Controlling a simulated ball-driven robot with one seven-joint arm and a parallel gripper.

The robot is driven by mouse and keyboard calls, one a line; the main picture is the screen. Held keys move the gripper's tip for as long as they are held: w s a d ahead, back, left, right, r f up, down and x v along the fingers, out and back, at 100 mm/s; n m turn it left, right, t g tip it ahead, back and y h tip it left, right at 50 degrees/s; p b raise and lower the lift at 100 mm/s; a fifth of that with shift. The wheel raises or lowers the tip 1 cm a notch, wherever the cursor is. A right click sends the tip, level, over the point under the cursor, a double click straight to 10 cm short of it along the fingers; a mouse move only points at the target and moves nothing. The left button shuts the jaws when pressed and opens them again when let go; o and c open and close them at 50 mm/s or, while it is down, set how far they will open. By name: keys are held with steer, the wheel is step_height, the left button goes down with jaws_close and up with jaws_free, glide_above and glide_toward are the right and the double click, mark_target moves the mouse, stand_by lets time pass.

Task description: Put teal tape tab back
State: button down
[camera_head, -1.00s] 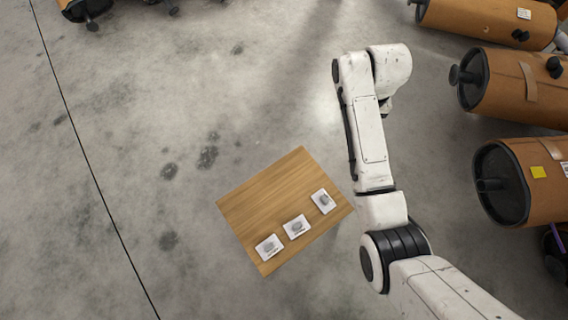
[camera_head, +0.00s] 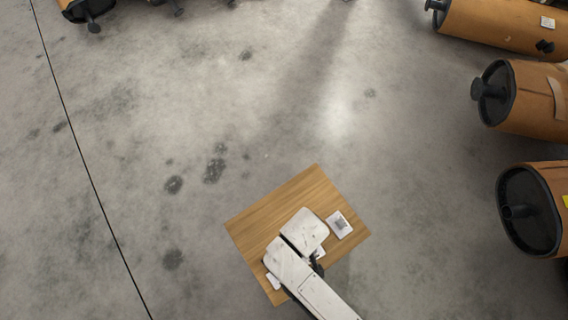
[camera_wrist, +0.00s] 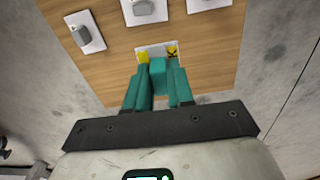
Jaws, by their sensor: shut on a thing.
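My gripper (camera_wrist: 158,62) hangs over the wooden board, with two teal fingers pointing away from the wrist. A flat-looking teal piece (camera_wrist: 158,78), which looks like the teal tape tab, sits between the fingers, which are shut on it. A white plate (camera_wrist: 157,48) with yellow patches shows at the fingertips. I cannot tell whether it touches them or lies on the board. In the head view my arm covers the gripper and the tab.
The wooden board (camera_head: 272,208) lies on the concrete floor, also in the wrist view (camera_wrist: 112,62). White cards with grey pieces lie on it; one (camera_head: 340,223) is clear of my arm. The floor left of the board is free.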

steer(key=shift+s+f, duration=0.25)
steer(key=shift+s, duration=0.45)
steer(key=shift+a+f, duration=0.15)
steer(key=shift+f, duration=0.1)
steer(key=w+a+f+b, duration=0.1)
steer(key=w+f+b, duration=0.1)
steer(key=w+f, duration=0.1)
steer(key=w+a+f+b, duration=0.1)
steer(key=w+f+b, duration=0.2)
steer(key=w, duration=0.2)
steer(key=w+a+f+b, duration=0.1)
steer(key=w+f+b, duration=0.2)
steer(key=w, duration=0.1)
steer(key=shift+w+a+f, duration=0.2)
steer(key=shift+w+a, duration=0.1)
step_height(320, 180, down, 3)
steer(key=shift+w+f+b, duration=0.15)
steer(key=shift+b, duration=0.8)
steer(key=c, duration=1)
jaws_free()
